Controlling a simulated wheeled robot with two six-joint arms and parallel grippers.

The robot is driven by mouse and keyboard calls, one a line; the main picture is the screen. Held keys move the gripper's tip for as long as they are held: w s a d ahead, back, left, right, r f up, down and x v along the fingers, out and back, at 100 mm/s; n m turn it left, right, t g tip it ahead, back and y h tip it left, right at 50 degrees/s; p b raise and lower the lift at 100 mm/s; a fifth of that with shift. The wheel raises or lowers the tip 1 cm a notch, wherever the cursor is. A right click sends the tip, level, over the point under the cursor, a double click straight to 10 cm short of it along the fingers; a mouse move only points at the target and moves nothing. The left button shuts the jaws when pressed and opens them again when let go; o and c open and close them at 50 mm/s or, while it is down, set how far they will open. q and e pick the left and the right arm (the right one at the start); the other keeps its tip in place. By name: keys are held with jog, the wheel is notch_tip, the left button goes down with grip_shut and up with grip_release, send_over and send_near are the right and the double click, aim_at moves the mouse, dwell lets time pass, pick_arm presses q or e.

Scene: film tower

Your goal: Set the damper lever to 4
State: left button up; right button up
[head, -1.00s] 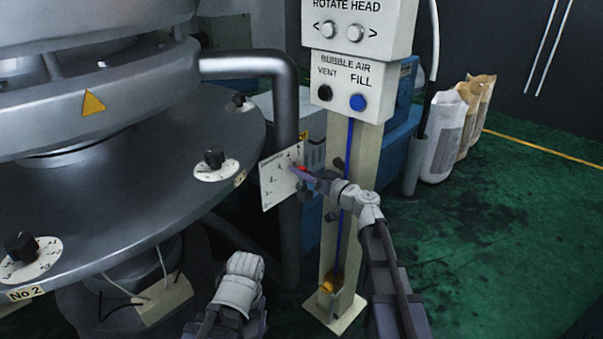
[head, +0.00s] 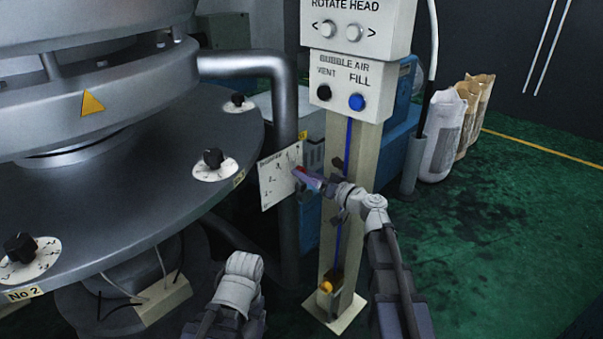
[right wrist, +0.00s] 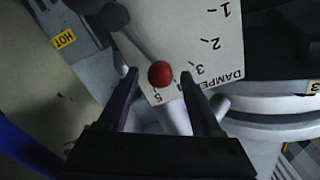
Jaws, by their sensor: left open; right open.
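The white damper plate (head: 276,181) stands beside the pipe in the head view. In the right wrist view the plate (right wrist: 205,35) shows 1, 2, 3 and 5; the place of 4 is largely covered by a finger. The lever's red knob (right wrist: 160,74) appears close to the 5, with its grey arm (right wrist: 130,40) running up-left. My right gripper (head: 306,180) is open at the plate, its fingers on either side of the knob in the wrist view; contact cannot be told. My left gripper (head: 240,268) is low, away from the plate; its fingers are not clearly visible.
A cream post (head: 350,160) with a button box (head: 352,85) stands right behind my right gripper. A thick grey pipe (head: 286,130) runs beside the plate. The round machine table (head: 130,200) with dials fills the left. Green floor (head: 490,240) is open at right.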

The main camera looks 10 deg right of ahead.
jog(key=v, duration=0.5)
jog(key=shift+s+d, duration=0.1)
jog(key=shift+s, duration=0.1)
jog(key=s+a+f+n+g+h, duration=0.25)
jog(key=s+a+f+g, duration=0.75)
jog(key=s+a+f, duration=0.5)
jog(key=s+d+f+g+h, duration=0.4)
jog(key=s+f+h, duration=0.3)
jog(key=s+h, duration=0.4)
notch_tip(320, 180, up, 32)
jog(key=y+p, duration=0.1)
jog(key=p, duration=3.1)
jog(key=shift+s+a+m, duration=0.25)
jog(key=shift+a+m, duration=0.05)
jog(key=shift+m, duration=0.15)
